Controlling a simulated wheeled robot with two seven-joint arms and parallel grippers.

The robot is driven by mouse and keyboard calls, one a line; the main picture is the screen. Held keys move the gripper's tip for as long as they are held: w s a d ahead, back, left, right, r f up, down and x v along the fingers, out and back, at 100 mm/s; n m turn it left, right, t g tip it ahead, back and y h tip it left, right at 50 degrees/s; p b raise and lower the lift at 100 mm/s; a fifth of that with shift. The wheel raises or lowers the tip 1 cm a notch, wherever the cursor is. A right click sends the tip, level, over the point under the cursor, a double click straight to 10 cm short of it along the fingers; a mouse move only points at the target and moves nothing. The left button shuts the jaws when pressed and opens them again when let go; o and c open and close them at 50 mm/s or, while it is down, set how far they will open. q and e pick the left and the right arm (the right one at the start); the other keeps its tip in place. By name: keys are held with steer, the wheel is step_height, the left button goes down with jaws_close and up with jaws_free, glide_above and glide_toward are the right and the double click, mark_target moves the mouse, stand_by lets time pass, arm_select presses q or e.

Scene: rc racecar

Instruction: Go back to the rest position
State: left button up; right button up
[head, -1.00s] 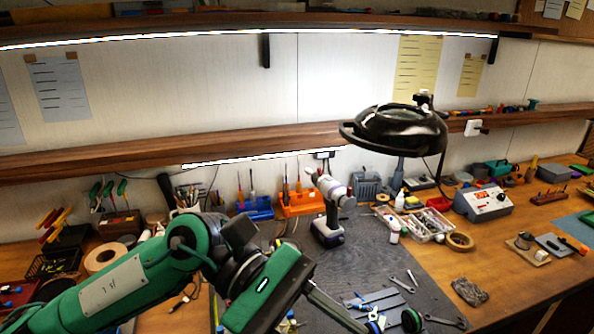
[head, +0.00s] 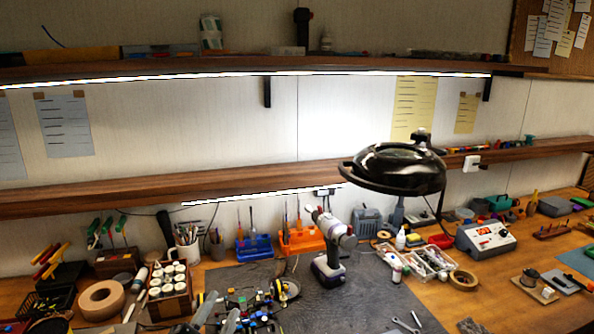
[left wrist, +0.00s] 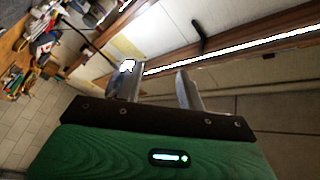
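My left gripper (head: 222,302) shows only by its grey fingers at the bottom edge of the head view, pointing up. In the left wrist view the fingers of my left gripper (left wrist: 156,76) stand apart with nothing between them. The gripper's green body (left wrist: 110,155) fills the bottom of that view. The rest of the left arm is out of the head view. My right gripper is in neither view.
The workbench (head: 455,305) holds a drill (head: 328,248), a rack of white-capped jars (head: 168,290), a tape roll (head: 102,299) and a parts tray (head: 430,262). A black magnifier lamp (head: 395,168) hangs over it. The lower shelf (head: 130,192) spans the back wall.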

arm_select(q)
steer(key=s+a+f+n+g+y, duration=0.1)
steer(key=s+a+f+n+g, duration=0.15)
steer(key=f, duration=0.35)
steer(key=s+a+f+n+g+y, duration=0.2)
steer(key=s+f+g, duration=0.1)
steer(key=f, duration=0.4)
steer(key=s+a+f+n+g+y, duration=0.1)
steer(key=s+a+f+n+g, duration=0.15)
steer(key=f, duration=0.35)
steer(key=s+a+f+n+g, duration=0.1)
steer(key=s+f+n+g, duration=0.1)
steer(key=s+f+g, duration=0.45)
steer(key=s+a+f+n+g, duration=0.1)
steer(key=s+f+n, duration=0.15)
steer(key=s, duration=0.65)
step_height(320, 180, down, 36)
steer(key=m+g+b, duration=0.1)
steer(key=g+b, duration=0.1)
steer(key=b, duration=0.3)
steer(key=s+a+f+b, duration=0.1)
steer(key=s+a+f, duration=0.1)
steer(key=s+f, duration=0.8)
steer(key=s+a+f+b, duration=0.1)
steer(key=s+f+b, duration=0.1)
steer(key=s+f, duration=0.8)
step_height(320, 180, down, 4)
steer(key=shift+a+r+g, duration=0.1)
steer(key=shift+a+g, duration=0.25)
